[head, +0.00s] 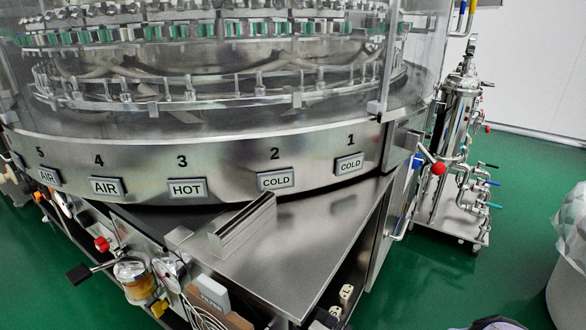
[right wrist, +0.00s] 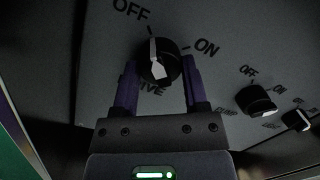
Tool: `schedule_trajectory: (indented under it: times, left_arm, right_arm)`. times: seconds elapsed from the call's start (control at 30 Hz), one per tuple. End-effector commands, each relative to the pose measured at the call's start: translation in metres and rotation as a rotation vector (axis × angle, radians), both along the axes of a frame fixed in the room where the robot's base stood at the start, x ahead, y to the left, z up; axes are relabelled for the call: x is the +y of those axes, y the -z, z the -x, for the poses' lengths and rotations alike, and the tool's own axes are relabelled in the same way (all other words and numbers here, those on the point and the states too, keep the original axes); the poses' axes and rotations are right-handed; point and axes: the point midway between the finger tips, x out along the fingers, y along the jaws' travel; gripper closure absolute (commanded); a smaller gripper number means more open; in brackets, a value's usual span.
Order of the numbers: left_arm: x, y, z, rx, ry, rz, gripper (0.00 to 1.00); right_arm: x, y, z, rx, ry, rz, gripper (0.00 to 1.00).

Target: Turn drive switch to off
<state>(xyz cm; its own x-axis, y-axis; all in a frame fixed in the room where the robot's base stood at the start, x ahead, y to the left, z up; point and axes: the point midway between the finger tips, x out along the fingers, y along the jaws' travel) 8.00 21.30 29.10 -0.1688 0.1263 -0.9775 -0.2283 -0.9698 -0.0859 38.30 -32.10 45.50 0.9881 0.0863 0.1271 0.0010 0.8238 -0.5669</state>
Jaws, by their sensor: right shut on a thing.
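The drive switch (right wrist: 172,67) is a round dark knob with a white pointer, on a dark panel in the right wrist view. Its pointer is tilted slightly left of straight up, in line with the tick below the OFF label (right wrist: 131,9). The ON label (right wrist: 207,47) is up and to the right of the knob. My right gripper (right wrist: 159,64) is shut on the knob, one purple finger on each side. The fingers partly cover the lettering under the knob; "IVE" shows. My left gripper is in neither view.
Two more knobs, one with OFF and ON labels (right wrist: 258,101) and a smaller one (right wrist: 297,121), sit to the right on the panel. In the head view, the rotary washer (head: 225,160) fills the middle, with a steel filter unit (head: 458,120) at right.

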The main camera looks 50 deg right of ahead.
Motion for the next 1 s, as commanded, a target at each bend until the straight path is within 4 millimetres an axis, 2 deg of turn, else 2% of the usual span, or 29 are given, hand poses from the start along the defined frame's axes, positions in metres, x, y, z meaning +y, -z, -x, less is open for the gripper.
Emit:
schedule_trajectory:
  times: [0.13,0.17,0.3,0.57,0.67,1.0]
  left_arm:
    - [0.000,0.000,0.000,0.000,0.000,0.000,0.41]
    - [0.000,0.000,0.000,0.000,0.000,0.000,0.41]
    - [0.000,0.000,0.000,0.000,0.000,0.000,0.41]
    - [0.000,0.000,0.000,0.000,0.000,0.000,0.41]
    - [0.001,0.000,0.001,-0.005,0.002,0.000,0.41]
    - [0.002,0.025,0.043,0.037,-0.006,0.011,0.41]
  right_arm:
    - [0.000,0.001,0.001,0.003,0.000,0.002,1.00]
    - [0.000,0.001,0.000,0.003,0.000,0.002,0.37]
    - [0.000,0.001,0.000,0.001,0.000,0.001,0.08]
    - [0.000,0.000,0.000,0.001,-0.001,0.000,0.08]
    - [-0.001,0.000,0.006,0.001,0.001,0.000,0.08]
    - [-0.007,0.008,0.076,0.002,0.000,0.001,0.08]
